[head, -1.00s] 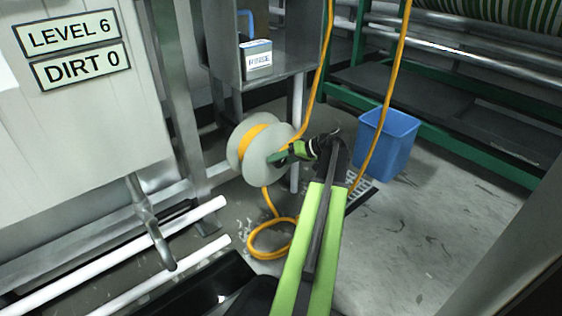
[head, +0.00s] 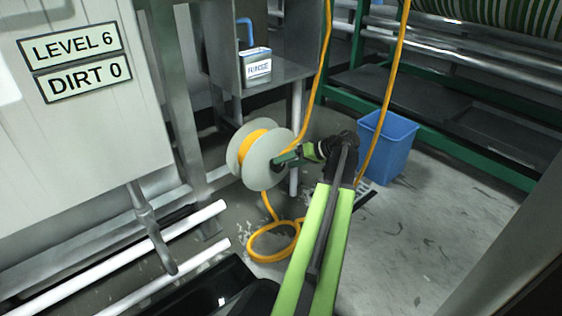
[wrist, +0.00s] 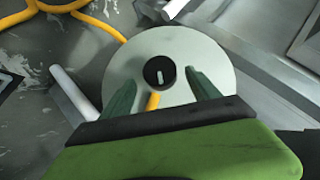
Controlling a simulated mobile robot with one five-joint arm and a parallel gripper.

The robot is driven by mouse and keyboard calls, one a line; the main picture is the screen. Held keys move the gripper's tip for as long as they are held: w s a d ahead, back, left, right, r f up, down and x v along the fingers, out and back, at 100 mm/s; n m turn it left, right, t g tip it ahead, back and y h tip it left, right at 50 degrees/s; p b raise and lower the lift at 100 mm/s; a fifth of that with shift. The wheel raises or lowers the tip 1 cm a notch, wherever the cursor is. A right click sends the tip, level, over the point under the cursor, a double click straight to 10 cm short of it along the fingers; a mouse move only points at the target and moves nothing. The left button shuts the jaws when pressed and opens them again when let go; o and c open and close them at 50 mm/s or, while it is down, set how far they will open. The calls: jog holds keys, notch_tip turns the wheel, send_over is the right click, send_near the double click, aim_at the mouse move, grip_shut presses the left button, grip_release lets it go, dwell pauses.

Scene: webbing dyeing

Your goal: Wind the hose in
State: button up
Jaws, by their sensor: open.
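The hose reel is a pale white spool (head: 268,176) with orange hose wound on its drum (head: 250,139). In the wrist view its round face (wrist: 190,45) has a dark hub (wrist: 160,72) with a small pale mark. The orange hose (head: 277,254) runs from the reel to a loose loop on the floor. My gripper (head: 285,158) is at the reel's face. In the wrist view my gripper (wrist: 163,90) is open, with its two green fingers either side of the hub and nothing seen between them but a short orange piece (wrist: 152,102). Whether the fingers touch the reel is unclear.
A blue bin (head: 388,146) stands on the floor to the right. A can labelled RINSE (head: 257,67) sits on a metal shelf behind. White pipes (head: 150,258) lie at the left, below a panel reading LEVEL 6, DIRT 0 (head: 75,68). Orange hose (head: 385,100) hangs near my arm.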

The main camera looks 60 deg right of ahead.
jog(key=p+v, duration=0.6)
jog(key=v, duration=0.7)
jog(key=shift+s+r, duration=0.2)
jog(key=shift+s, duration=0.1)
